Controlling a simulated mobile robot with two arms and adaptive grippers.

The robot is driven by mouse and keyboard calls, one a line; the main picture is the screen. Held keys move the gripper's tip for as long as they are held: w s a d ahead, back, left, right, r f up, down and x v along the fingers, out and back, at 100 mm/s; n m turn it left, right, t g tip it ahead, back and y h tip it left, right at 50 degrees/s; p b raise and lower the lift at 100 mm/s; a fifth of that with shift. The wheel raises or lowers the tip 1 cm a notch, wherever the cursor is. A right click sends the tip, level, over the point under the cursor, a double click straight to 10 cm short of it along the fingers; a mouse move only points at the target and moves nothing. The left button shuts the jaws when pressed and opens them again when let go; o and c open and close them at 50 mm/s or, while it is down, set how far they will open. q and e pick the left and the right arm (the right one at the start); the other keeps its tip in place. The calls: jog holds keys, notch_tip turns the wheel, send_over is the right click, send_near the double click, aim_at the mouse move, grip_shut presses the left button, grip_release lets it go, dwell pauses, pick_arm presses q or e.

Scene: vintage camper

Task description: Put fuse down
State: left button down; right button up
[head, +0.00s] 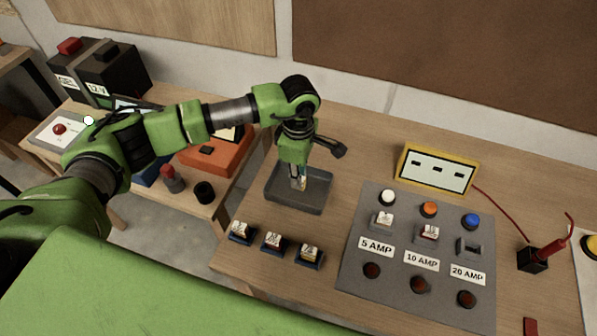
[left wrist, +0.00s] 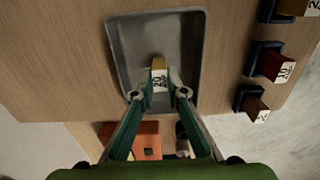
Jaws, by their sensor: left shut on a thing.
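My left gripper (head: 299,182) points down over the grey tray (head: 318,206) on the wooden bench. It is shut on a fuse (head: 301,184) with a yellow end and a white label. In the left wrist view the fuse (left wrist: 159,70) sits between the fingertips (left wrist: 158,92), inside the outline of the tray (left wrist: 119,55). I cannot tell whether the fuse touches the tray floor. The grey fuse panel (head: 397,268) is to the right. Its 5 AMP and 10 AMP holders carry fuses; the 20 AMP holder (head: 470,249) looks empty. My right gripper is not in view.
Three blue holders with fuses (head: 272,242) stand in front of the tray. A yellow meter box (head: 437,169) is behind the panel, with a red lead to a probe (head: 540,256). An orange box (head: 216,157) stands on a lower bench at left.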

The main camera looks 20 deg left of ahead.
pick_arm(q)
jog(key=shift+f, duration=0.15)
jog(key=c, duration=2.4)
grip_release()
jog(key=shift+f, duration=0.1)
jog(key=o, duration=0.4)
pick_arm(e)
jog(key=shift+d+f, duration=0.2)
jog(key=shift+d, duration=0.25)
